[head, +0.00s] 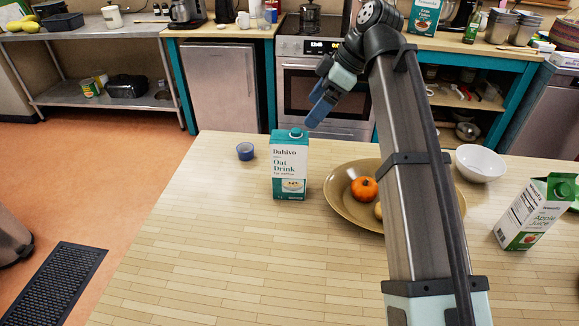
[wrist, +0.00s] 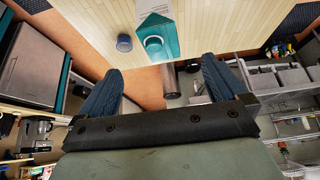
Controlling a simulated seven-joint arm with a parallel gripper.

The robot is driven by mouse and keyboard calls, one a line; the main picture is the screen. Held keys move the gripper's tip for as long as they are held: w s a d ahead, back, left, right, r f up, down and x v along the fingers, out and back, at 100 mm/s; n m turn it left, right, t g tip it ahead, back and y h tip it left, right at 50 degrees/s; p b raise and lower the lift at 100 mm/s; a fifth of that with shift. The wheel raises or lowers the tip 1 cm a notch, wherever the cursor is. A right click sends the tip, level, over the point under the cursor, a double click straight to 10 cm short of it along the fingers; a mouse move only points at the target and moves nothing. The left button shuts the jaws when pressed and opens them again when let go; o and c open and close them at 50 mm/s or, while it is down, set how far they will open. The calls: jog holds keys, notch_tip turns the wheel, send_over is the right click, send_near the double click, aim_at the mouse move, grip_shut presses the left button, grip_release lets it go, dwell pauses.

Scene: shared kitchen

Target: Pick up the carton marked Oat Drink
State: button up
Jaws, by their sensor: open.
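The Oat Drink carton (head: 289,172) stands upright on the wooden table (head: 200,235), white and teal with a teal cap. In the wrist view the carton (wrist: 158,38) shows from above, its teal top and cap ahead of the fingers. My gripper (head: 318,108) is in the air above and slightly right of the carton in the head view, apart from it. In the wrist view my gripper (wrist: 160,82) shows two blue fingers spread wide with nothing between them.
A small blue cup (head: 245,151) stands left of the carton. A tan bowl (head: 342,203) with an orange fruit (head: 364,189) is close on the right, partly behind my arm. A white bowl (head: 481,164) and a tilted-looking Apple Juice carton (head: 535,215) are farther right. The table's front left is clear.

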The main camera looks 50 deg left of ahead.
aim_at(292, 137)
jog(key=x, duration=1.4)
jog(key=shift+s, duration=0.1)
jog(key=shift+c, duration=0.3)
jog(key=shift+r, duration=0.1)
grip_shut()
dwell(0.4)
